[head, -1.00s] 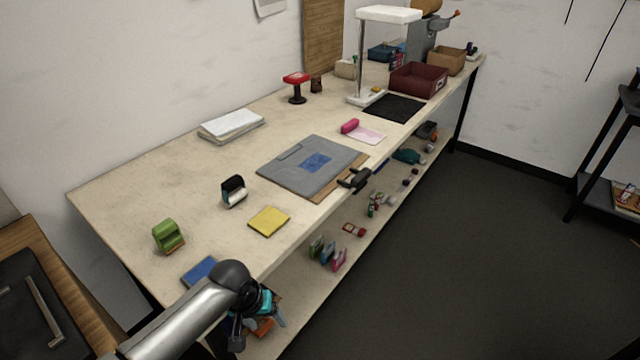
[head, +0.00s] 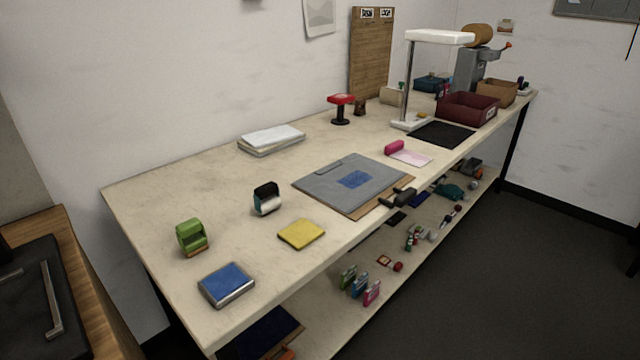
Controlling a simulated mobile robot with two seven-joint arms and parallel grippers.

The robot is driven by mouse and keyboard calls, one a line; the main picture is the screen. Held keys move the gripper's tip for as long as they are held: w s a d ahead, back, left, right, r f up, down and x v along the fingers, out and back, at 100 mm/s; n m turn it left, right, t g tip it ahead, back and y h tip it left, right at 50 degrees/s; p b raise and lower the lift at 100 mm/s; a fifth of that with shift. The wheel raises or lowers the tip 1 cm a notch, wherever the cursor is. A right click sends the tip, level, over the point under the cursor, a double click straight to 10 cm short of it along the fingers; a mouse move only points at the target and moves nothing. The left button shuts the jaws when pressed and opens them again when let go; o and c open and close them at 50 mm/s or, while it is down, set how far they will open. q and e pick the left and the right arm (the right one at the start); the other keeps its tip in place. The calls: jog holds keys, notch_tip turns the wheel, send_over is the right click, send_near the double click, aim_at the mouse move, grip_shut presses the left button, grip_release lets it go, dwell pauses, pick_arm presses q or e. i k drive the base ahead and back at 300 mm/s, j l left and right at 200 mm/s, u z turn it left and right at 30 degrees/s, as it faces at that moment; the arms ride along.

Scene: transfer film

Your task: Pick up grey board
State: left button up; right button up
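The grey board (head: 330,190) lies flat on the long worktable (head: 150,200), near the middle of its front edge. Neither of my grippers is in view.
A yellow pad (head: 301,234), a blue-topped block (head: 227,284), a green dispenser (head: 191,237) and a black-and-white item (head: 266,198) are left of the board. A white stack (head: 271,139) lies behind. A pink roller (head: 395,147) is to the right. Small items fill the lower shelf.

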aim_at(354, 185)
jog(key=i+l+u, duration=0.15)
jog(key=u, duration=0.25)
jog(key=i+l+u, duration=0.1)
jog(key=l+u, duration=0.3)
jog(key=i+l+u, duration=0.1)
jog(key=l+u, duration=0.55)
jog(key=u, duration=0.15)
jog(key=l+u, duration=0.15)
jog(key=l, duration=0.6)
jog(key=k+l+u, duration=0.15)
jog(key=l, duration=0.55)
jog(key=l+u, duration=0.15)
jog(key=l, duration=0.55)
